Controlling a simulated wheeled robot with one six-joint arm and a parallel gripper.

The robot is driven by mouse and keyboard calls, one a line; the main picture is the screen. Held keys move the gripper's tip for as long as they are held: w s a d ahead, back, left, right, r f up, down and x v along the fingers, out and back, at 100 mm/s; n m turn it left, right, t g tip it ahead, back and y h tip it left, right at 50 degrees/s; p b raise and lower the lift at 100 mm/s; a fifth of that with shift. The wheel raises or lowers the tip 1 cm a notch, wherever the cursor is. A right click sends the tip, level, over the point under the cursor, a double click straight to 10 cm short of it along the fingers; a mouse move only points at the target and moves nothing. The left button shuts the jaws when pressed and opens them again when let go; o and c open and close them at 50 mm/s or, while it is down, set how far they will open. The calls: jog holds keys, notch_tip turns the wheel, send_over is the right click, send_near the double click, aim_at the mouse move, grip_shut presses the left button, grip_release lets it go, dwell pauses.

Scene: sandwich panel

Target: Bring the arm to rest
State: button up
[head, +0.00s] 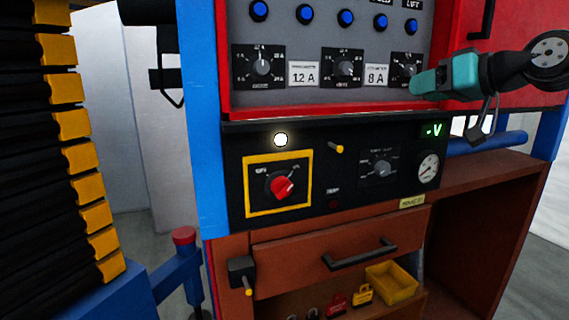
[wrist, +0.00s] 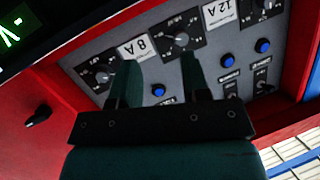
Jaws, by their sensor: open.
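My gripper (head: 428,84) is at the right of the head view, in front of the grey control panel (head: 385,40), by the rightmost dial (head: 405,68). In the wrist view my gripper (wrist: 160,85) shows two green fingers spread apart, with nothing between them. The panel (wrist: 215,65) lies beyond the fingers, with dials, blue buttons and the labels "8 A" and "12 A". I cannot tell whether a finger touches the panel.
Below is a black panel with a red rotary switch (head: 284,187) in a yellow frame, a lit white lamp (head: 281,140) and a gauge (head: 428,168). A drawer handle (head: 360,254) and yellow bin (head: 391,284) are lower. A blue post (head: 203,130) stands left.

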jog(key=s+a+f+n+g, duration=0.1)
jog(key=s+a+f+g, duration=0.4)
jog(key=s+a+f, duration=0.4)
jog(key=s+a+f+g+h, duration=0.1)
jog(key=s+f+g, duration=0.1)
jog(key=s+f, duration=0.2)
jog(key=s+a+f+n+g+h, duration=0.1)
jog(key=s+f, duration=0.4)
jog(key=s, duration=0.5)
jog(key=s+a+f+n+g+h, duration=0.1)
jog(key=s+a+f+g+h, duration=0.1)
jog(key=s+f+g, duration=0.2)
jog(key=s, duration=0.3)
jog(key=shift+s+a+f+g, duration=0.25)
jog(key=shift+s+a+g, duration=0.05)
jog(key=shift+s+a, duration=0.05)
